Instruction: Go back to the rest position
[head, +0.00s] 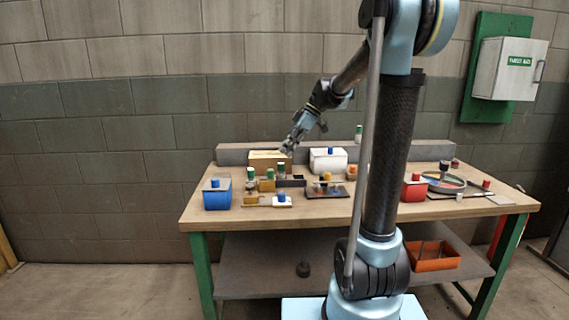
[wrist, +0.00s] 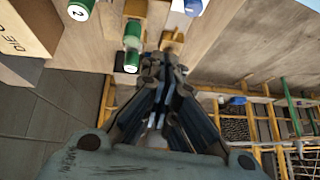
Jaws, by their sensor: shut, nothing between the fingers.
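My gripper (head: 288,149) hangs over the left half of the wooden-topped workbench (head: 325,213), just in front of and above a tan box (head: 265,161). In the wrist view its dark fingers (wrist: 163,66) are together, with nothing held between them. A green and white bottle (wrist: 132,42) stands just left of the fingertips in that view. Another green-and-white item (wrist: 81,9), marked 2, is farther left. My arm rises in front of the bench and hides part of its middle.
A blue box (head: 217,198), a white box (head: 328,162) and a red box (head: 413,190) stand on the bench. A low grey ledge (head: 233,154) runs along its back. An orange bin (head: 434,262) sits on the lower shelf. A white cabinet (head: 508,69) hangs on the wall.

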